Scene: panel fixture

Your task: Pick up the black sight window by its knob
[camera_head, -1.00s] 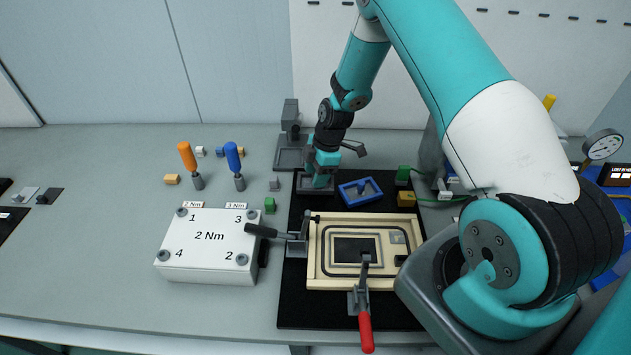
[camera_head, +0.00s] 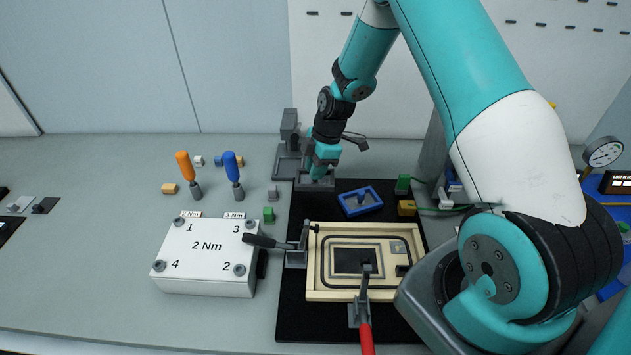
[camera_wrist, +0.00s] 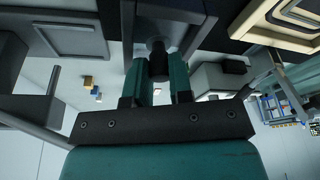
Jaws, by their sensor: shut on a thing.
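My gripper (camera_head: 319,172) is at the far left corner of the black mat. It is shut on the dark knob of a dark grey piece, the sight window (camera_head: 316,184), which appears slightly above the mat. In the wrist view the black knob (camera_wrist: 158,62) sits between my two teal fingers (camera_wrist: 160,88), with the grey plate of the window (camera_wrist: 172,14) beyond it. My arm and fingers hide part of the window in the head view.
A blue window (camera_head: 360,202) lies to the right. A wooden panel (camera_head: 316,285) with clamps, one red-handled (camera_head: 366,337), is in front. A grey stand (camera_head: 289,128) rises behind left. A white box (camera_head: 205,255) and two screwdrivers (camera_head: 184,165) are left.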

